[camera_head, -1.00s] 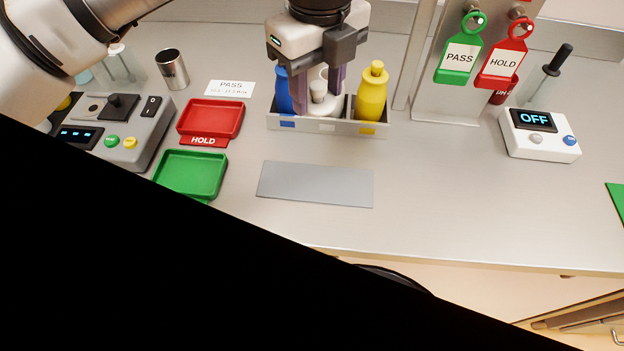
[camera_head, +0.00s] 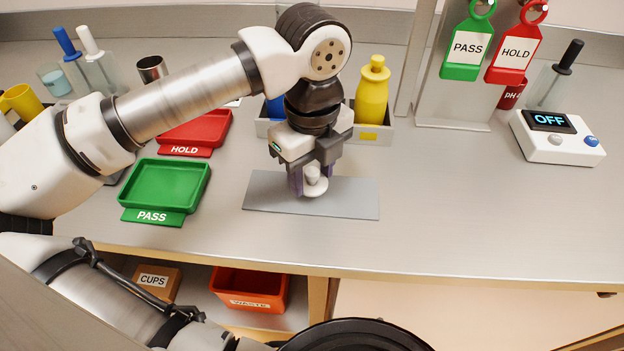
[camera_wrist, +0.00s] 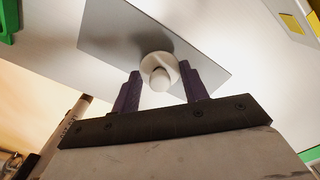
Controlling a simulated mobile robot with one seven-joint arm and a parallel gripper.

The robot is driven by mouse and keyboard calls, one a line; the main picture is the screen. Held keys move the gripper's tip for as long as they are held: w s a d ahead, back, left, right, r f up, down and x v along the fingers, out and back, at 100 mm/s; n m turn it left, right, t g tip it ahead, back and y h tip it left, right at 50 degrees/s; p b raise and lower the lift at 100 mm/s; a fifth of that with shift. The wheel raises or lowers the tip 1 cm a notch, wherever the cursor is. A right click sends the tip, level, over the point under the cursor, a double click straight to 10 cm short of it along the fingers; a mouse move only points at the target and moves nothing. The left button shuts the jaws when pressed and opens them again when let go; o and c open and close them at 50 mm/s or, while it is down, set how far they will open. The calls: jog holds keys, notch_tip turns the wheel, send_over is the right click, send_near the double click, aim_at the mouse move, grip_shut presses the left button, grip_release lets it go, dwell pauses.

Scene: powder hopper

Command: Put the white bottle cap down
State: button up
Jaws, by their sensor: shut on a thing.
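The white bottle cap (camera_head: 315,188) is between the purple fingers of my gripper (camera_head: 307,181), over the grey mat (camera_head: 352,200) on the bench. The wrist view also shows the cap (camera_wrist: 159,68), with a round flange and a narrower knob, held between the two fingertips. The mat (camera_wrist: 108,32) lies beyond it, with a dark shadow near the cap. I cannot tell whether the cap touches the mat or is just above it. The white bottle is hidden behind my arm in the head view.
Behind the mat stands a bottle rack (camera_head: 376,132) with a yellow bottle (camera_head: 372,92) and a partly hidden blue bottle (camera_head: 275,108). The green PASS tray (camera_head: 165,184) and red HOLD tray (camera_head: 198,128) are left. The bench right of the mat is clear up to a white meter (camera_head: 556,138).

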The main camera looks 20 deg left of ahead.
aim_at(312, 171)
jog(key=shift+f, duration=0.4)
jog(key=shift+f, duration=0.2)
jog(key=o, duration=1)
jog(key=shift+r, duration=0.1)
notch_tip(312, 171, up, 12)
jog(key=shift+r, duration=0.15)
